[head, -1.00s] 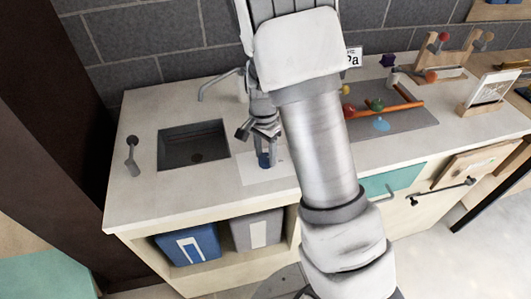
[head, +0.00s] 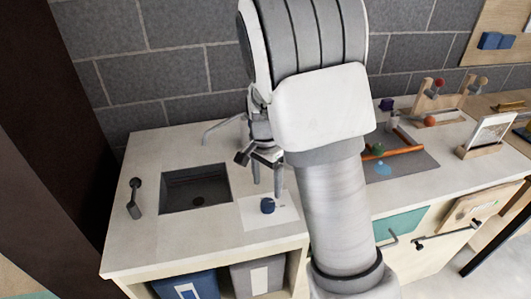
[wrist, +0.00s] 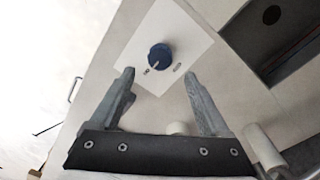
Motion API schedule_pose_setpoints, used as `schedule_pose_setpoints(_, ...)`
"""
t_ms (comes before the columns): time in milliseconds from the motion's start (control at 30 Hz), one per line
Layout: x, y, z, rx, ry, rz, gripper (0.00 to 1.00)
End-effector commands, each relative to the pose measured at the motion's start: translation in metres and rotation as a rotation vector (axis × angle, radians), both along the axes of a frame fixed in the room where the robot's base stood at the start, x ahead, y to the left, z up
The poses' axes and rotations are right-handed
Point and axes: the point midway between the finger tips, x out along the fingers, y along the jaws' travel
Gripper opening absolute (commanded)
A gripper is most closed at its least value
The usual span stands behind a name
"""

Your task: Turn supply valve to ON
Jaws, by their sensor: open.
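The supply valve is a dark blue round knob (head: 267,206) on a white plate (head: 284,214) on the counter, right of the sink. In the wrist view the knob (wrist: 160,56) has a pale pointer line towards its lower edge, roughly towards the lower-left mark. Two small marks sit on the plate (wrist: 184,40) below the knob; I cannot read them surely. My gripper (head: 267,187) is open and empty, fingers pointing down above the knob and apart from it. In the wrist view the gripper (wrist: 159,74) has its fingertips either side below the knob.
The sink basin (head: 196,188) and its faucet (head: 222,127) are left of my gripper. A grey handle (head: 135,198) stands at the counter's left. A grey mat (head: 405,168) with an orange bar (head: 398,151) lies right of my arm. Bins (head: 259,277) sit below.

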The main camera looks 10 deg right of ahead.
Motion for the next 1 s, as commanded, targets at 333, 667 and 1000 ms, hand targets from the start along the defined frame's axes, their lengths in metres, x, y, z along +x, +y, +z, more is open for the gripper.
schedule_pose_setpoints(333, 0.004, 0.002, 0.082, 0.001, -0.003, -0.001, 0.8)
schedule_pose_setpoints(667, 0.005, 0.003, 0.109, 0.001, -0.001, -0.001, 0.8)
schedule_pose_setpoints(1000, 0.005, 0.003, 0.109, 0.0, 0.0, -0.001, 0.8)
